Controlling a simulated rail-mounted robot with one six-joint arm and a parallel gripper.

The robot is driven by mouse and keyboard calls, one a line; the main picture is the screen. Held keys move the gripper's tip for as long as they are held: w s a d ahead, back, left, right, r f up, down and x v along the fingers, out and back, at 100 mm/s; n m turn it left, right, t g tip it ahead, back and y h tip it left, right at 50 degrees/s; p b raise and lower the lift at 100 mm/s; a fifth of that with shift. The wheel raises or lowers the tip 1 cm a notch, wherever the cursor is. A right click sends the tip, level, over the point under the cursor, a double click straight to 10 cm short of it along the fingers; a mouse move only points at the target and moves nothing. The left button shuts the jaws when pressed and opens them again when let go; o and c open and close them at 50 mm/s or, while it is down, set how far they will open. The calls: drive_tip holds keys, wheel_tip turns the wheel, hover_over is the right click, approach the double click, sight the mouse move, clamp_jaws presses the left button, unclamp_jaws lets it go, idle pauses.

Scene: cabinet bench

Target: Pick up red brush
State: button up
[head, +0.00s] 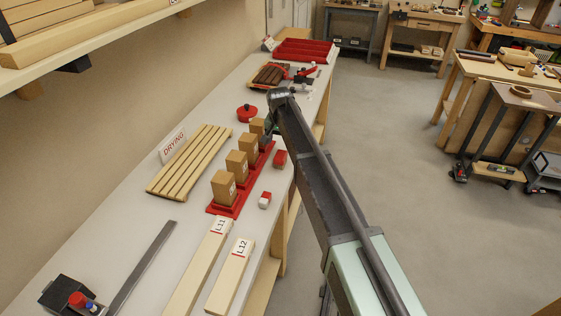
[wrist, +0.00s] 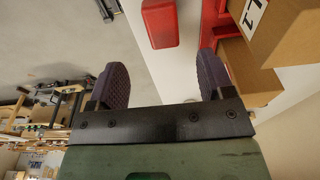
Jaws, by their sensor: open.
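My gripper (wrist: 161,78) is open and empty, with a dark finger on each side in the wrist view. In the head view my gripper is mostly hidden behind my arm, above the bench. A small red block-shaped thing (wrist: 160,22) lies on the bench ahead of the gap between the fingers, apart from them. In the head view a red block (head: 280,158) lies near the bench's right edge, and a smaller red and white block (head: 264,200) lies nearer. I cannot tell for sure which is the red brush; no bristles show clearly.
Several brown boxes (head: 236,163) stand in a red tray (head: 223,210) left of the blocks. A round red thing (head: 247,113), a slatted wooden rack (head: 190,160) and boards (head: 232,276) lie on the bench (head: 130,218). Open floor (head: 410,200) lies beyond its right edge.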

sight(281, 154)
drive_tip(key=f+b, duration=0.1)
drive_tip(key=f, duration=0.1)
drive_tip(key=f+b, duration=0.1)
drive_tip(key=b, duration=0.1)
drive_tip(key=f+b, duration=0.1)
drive_tip(key=f, duration=0.1)
drive_tip(key=shift+w+d+f, duration=0.1)
drive_tip(key=shift+w+f, duration=0.2)
drive_tip(key=shift+w, duration=0.1)
drive_tip(key=f+b, duration=0.5)
drive_tip(key=shift+w, duration=0.3)
drive_tip(key=shift+r, duration=0.2)
drive_tip(key=c, duration=1.1)
wheel_tip(281, 154, up, 20)
drive_tip(key=p, duration=2)
drive_tip(key=shift+r, duration=0.15)
